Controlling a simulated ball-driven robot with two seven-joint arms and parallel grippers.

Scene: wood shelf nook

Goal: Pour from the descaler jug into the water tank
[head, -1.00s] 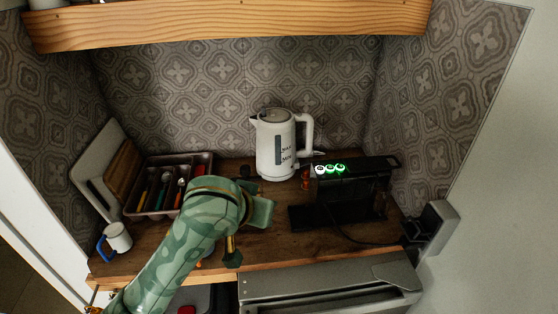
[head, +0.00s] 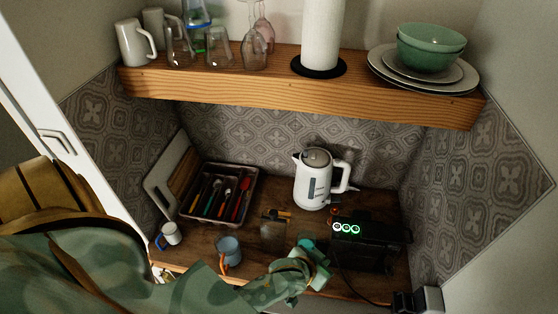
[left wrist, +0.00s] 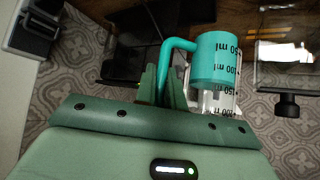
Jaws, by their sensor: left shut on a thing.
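My left gripper (head: 316,268) is beside the black coffee machine's left front. It is shut on the handle of the descaler jug (left wrist: 215,62), a small measuring jug with ml marks, teal in one part and clear in the other. In the head view only a bit of teal (head: 306,243) shows behind the gripper. A clear box (head: 274,232), apparently the water tank, stands on the counter just left of the jug. In the left wrist view a clear container (left wrist: 285,72) with a dark knob is close beside the jug. Whether any liquid is flowing cannot be seen. My right gripper is not in view.
The coffee machine (head: 368,246) has green-lit buttons. A white kettle (head: 318,182) stands behind. A blue-grey mug (head: 229,251), a white mug (head: 171,234) and a cutlery tray (head: 256,190) are to the left. A loaded wooden shelf (head: 260,88) hangs above.

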